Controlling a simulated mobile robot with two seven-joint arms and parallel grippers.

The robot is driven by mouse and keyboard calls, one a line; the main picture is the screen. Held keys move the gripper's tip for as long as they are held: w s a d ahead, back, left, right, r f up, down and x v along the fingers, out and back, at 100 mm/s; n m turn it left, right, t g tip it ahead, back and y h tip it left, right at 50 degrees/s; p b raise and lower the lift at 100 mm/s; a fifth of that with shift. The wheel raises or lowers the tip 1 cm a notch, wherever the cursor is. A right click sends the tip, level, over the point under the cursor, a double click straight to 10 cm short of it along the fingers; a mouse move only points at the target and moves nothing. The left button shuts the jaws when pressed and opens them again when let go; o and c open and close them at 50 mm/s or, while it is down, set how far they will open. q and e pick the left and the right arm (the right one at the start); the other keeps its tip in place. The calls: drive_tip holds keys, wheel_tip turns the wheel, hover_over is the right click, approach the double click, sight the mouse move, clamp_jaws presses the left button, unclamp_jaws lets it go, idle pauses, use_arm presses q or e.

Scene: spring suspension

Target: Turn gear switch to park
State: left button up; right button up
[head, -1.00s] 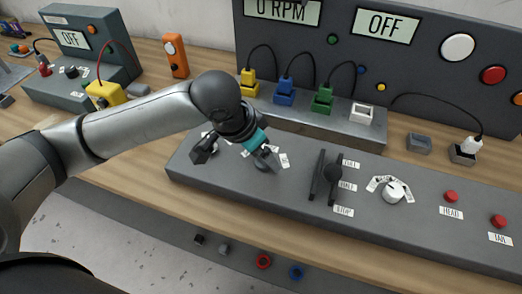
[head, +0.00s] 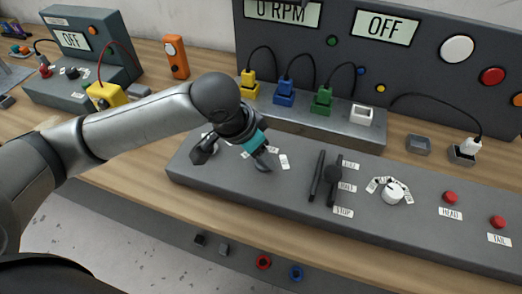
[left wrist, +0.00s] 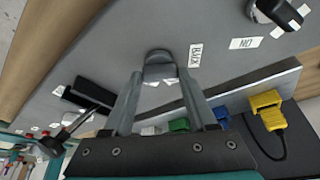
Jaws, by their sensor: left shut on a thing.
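The gear switch (left wrist: 158,58) is a small dark knob on the grey control panel (head: 220,170). In the left wrist view it sits between my two fingertips, with white labels close to it, some partly covered. One label (left wrist: 195,55) beside it is hard to read. My left gripper (left wrist: 158,78) is shut on this knob from above. In the head view my left gripper (head: 263,160) reaches down to the panel's left part and mostly hides the knob. A white label (head: 285,161) lies just right of the fingers. My right gripper is in neither view.
A black lever (head: 332,175) stands right of my gripper, then a white dial (head: 392,192) and two red buttons (head: 451,197). Yellow, blue and green plugs (head: 284,93) with cables stand behind. Another dark knob (left wrist: 275,12) is near the wrist view's upper right.

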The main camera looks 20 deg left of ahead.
use_arm(q)
drive_tip(key=m+p, duration=0.1)
drive_tip(key=p, duration=0.1)
drive_tip(key=m+p, duration=0.2)
drive_tip(key=p, duration=0.1)
drive_tip(key=m+g+h+p, duration=0.1)
drive_tip(key=p, duration=0.1)
drive_tip(key=shift+w+a+r+m, duration=0.1)
drive_tip(key=shift+r+m, duration=0.2)
drive_tip(key=shift+m+h+p, duration=0.3)
drive_tip(key=shift+m+p, duration=0.1)
drive_tip(key=shift+p, duration=0.15)
drive_tip(key=m, duration=0.1)
drive_tip(key=m+g+p, duration=0.1)
drive_tip(key=shift+w+f+m, duration=0.15)
drive_tip(key=shift+m, duration=0.15)
drive_tip(key=shift+f+m+g+h+p, duration=0.15)
drive_tip(key=shift+m+g, duration=0.25)
drive_tip(key=shift+m, duration=0.45)
drive_tip(key=shift+r+m+g+h+p, duration=0.15)
drive_tip(key=shift+m+g, duration=0.25)
drive_tip(key=shift+m, duration=0.45)
drive_tip(key=shift+f, duration=0.1)
drive_tip(key=o, duration=1.4)
drive_tip(key=shift+c, duration=0.2)
